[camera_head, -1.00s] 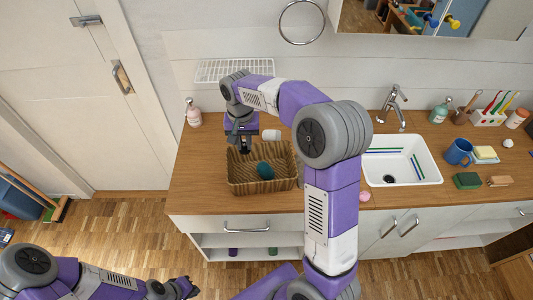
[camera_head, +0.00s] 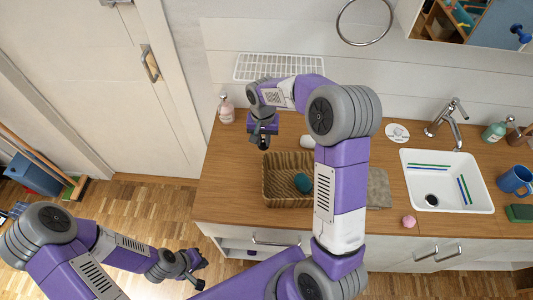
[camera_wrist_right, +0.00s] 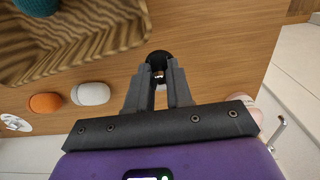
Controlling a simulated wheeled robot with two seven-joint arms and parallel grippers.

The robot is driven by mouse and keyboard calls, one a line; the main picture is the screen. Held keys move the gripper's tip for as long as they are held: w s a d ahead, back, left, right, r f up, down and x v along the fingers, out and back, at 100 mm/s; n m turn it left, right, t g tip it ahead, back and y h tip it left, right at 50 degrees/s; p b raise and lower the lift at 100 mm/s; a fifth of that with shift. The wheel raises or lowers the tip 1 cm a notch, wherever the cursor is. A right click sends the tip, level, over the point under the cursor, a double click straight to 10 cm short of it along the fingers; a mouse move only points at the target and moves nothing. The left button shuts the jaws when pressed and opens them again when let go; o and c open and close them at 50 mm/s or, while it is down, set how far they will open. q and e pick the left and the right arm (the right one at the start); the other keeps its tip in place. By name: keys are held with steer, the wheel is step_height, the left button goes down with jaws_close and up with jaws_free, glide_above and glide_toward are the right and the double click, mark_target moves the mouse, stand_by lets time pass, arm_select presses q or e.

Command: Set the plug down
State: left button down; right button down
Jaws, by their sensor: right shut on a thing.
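The plug (camera_wrist_right: 158,58) is a small black disc with a metal piece on it. My right gripper (camera_wrist_right: 160,82) is shut on it, with the metal piece between the fingertips. In the head view my right gripper (camera_head: 264,142) is over the wooden counter (camera_head: 228,185), by the back left corner of the woven basket (camera_head: 268,196). I cannot tell whether the plug touches the counter. My left gripper (camera_head: 193,275) hangs low over the floor in front of the counter; its jaws are too small to read.
A teal round thing (camera_head: 303,183) lies in the basket. A pump bottle (camera_head: 226,109) stands at the counter's back left, before a wire rack (camera_head: 280,66). The white sink (camera_head: 447,180) is to the right. The counter left of the basket is clear.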

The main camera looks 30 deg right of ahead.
step_height(320, 180, down, 8)
steer(key=shift+f+b, duration=0.2)
steer(key=shift+b, duration=0.25)
steer(key=shift+f, duration=0.15)
steer(key=c, duration=1)
jaws_free()
